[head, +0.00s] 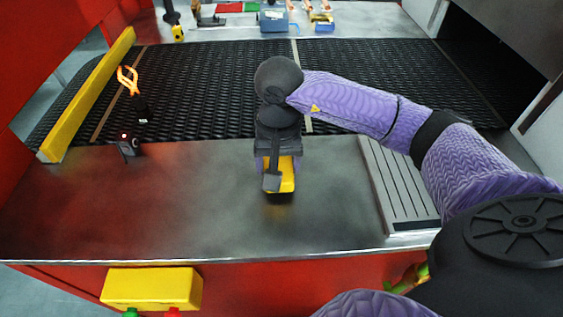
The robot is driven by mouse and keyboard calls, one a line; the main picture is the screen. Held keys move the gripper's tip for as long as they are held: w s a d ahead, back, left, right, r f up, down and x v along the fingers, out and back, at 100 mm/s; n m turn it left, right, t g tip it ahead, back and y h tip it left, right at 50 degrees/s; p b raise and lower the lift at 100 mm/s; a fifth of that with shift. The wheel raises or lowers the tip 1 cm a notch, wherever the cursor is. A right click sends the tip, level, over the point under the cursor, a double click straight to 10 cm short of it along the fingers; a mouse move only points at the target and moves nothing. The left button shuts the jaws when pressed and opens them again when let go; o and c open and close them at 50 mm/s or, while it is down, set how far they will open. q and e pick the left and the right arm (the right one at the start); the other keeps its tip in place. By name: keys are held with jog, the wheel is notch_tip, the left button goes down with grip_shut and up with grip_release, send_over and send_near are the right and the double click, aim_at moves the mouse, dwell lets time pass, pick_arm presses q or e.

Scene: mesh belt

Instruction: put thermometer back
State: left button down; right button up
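My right gripper (279,176) points down over the middle of the front metal counter. A yellow piece (287,177) shows directly under and between its finger parts, partly hidden by the dark wrist and a grey bar. I cannot tell whether the fingers grip it or only surround it, or whether it touches the counter. I cannot be sure that it is the thermometer. A small black-and-yellow object (177,32) stands at the far left, beyond the belt; its kind is too small to tell. My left gripper is out of view.
The black mesh belt (210,85) runs behind the counter (190,205), with a yellow rail (88,97) at left. A grooved metal plate (398,190) lies right.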

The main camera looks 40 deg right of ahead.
notch_tip(320, 180, down, 2)
jog(key=shift+f, duration=0.1)
jog(key=shift+f+b, duration=0.15)
jog(key=shift+b, duration=0.15)
jog(key=o, duration=1.3)
jog(key=shift+c, duration=0.2)
jog(key=shift+r+p, duration=0.35)
jog(key=shift+r, duration=0.15)
notch_tip(320, 180, up, 11)
jog(key=p, duration=0.2)
jog(key=shift+r, duration=0.2)
jog(key=shift+d, duration=0.1)
